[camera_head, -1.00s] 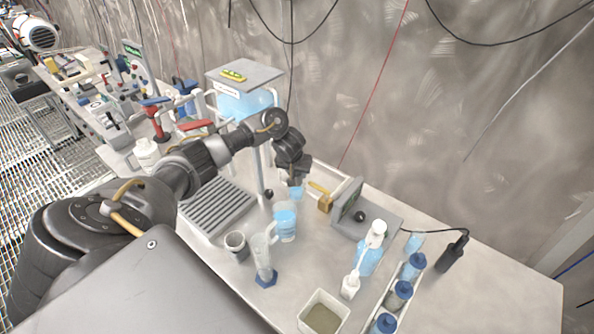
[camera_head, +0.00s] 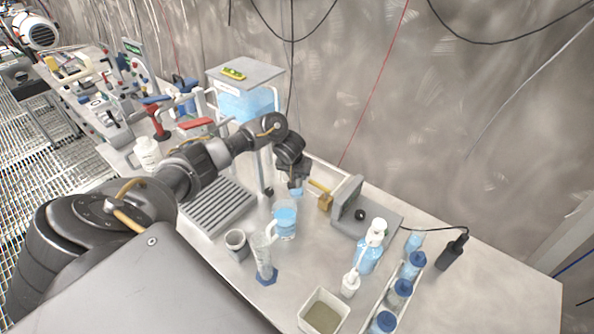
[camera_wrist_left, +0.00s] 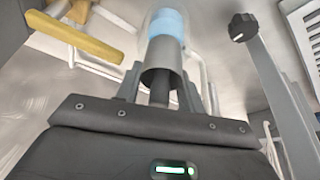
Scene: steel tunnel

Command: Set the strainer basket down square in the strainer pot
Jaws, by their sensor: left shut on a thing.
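My left gripper (camera_head: 296,187) is over the bench, behind a clear jug of blue liquid (camera_head: 285,222). It is shut on a small vessel showing light blue (camera_head: 297,192). In the left wrist view that vessel (camera_wrist_left: 163,62) is a grey cylinder between the fingers, with blue and a clear rounded part beyond it. I cannot make out a strainer basket or strainer pot for certain. An open grey cup (camera_head: 237,243) stands at the front left of the jug. My right gripper is not in view.
A ribbed drain tray (camera_head: 217,208) lies to the left. A post with a black knob (camera_wrist_left: 241,27) stands near the gripper. A yellow-handled tool (camera_wrist_left: 75,38), a wash bottle (camera_head: 370,250) and a rack of blue-capped jars (camera_head: 402,290) are on the right. The bench's right end is clear.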

